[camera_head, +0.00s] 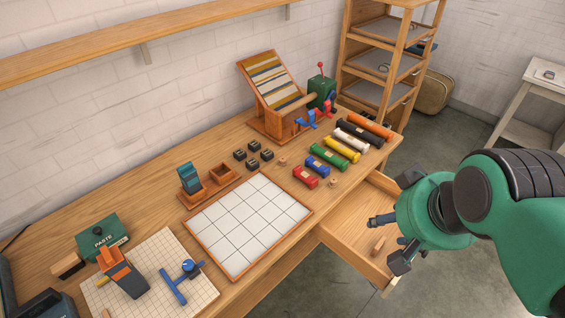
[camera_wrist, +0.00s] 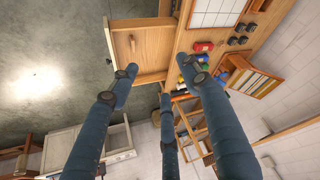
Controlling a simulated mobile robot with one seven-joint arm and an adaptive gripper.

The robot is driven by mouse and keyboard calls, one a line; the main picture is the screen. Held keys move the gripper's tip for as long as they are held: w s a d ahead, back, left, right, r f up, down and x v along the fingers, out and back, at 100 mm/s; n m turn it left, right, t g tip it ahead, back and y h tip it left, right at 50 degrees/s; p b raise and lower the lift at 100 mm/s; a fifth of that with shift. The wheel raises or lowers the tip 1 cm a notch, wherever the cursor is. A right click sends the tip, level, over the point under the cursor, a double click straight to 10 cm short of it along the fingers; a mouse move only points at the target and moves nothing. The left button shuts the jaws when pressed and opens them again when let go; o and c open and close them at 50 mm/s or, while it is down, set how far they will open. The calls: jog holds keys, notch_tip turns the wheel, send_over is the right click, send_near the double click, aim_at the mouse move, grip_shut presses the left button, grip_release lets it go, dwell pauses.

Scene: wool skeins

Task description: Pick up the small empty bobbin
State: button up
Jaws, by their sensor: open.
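A small plain wooden piece (camera_head: 379,244), like a bare bobbin, lies in the open drawer (camera_head: 345,232). It also shows in the wrist view (camera_wrist: 132,43), on the drawer floor. Two other tiny wooden pieces are on the table, one (camera_head: 283,161) near the black blocks and one (camera_head: 333,183) beside the red skein; I cannot tell which piece is the small empty bobbin. My gripper (camera_head: 390,241) is open and empty, over the drawer's right side in the head view. Its fingers (camera_wrist: 156,78) are spread wide in the wrist view, apart from the wooden piece.
Red, blue, yellow, white, black and orange skeins lie on the table above the drawer, near a red skein (camera_head: 305,177). A white gridded board (camera_head: 248,222) lies to their left. A small loom (camera_head: 270,90) and a wooden shelf rack (camera_head: 385,60) stand behind.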

jog(key=w+a+r+n+g+p, duration=0.1)
jog(key=w+a+p, duration=0.3)
jog(key=w, duration=1.3)
jog(key=w+a+r+p, duration=0.1)
jog(key=w+a+p, duration=0.25)
jog(key=w, duration=1.25)
jog(key=w+a+f+p, duration=0.2)
jog(key=w+a+f, duration=0.1)
jog(key=w+f, duration=0.3)
jog(key=w+a+f+p, duration=0.3)
jog(key=w+f, duration=0.1)
jog(key=w, duration=0.4)
jog(key=w+a+f+p, duration=0.2)
jog(key=w+a+f, duration=0.1)
jog(key=f, duration=0.5)
jog(key=w+a+f+n+g+p, duration=0.1)
jog(key=w+a+f+p, duration=0.1)
jog(key=w+f, duration=0.4)
notch_tip(320, 180, down, 4)
jog(key=shift+a+r+y, duration=0.2)
jog(key=shift+a+y, duration=0.1)
jog(key=shift+a, duration=0.45)
jog(key=shift+f+g, duration=0.15)
jog(key=shift+g, duration=0.15)
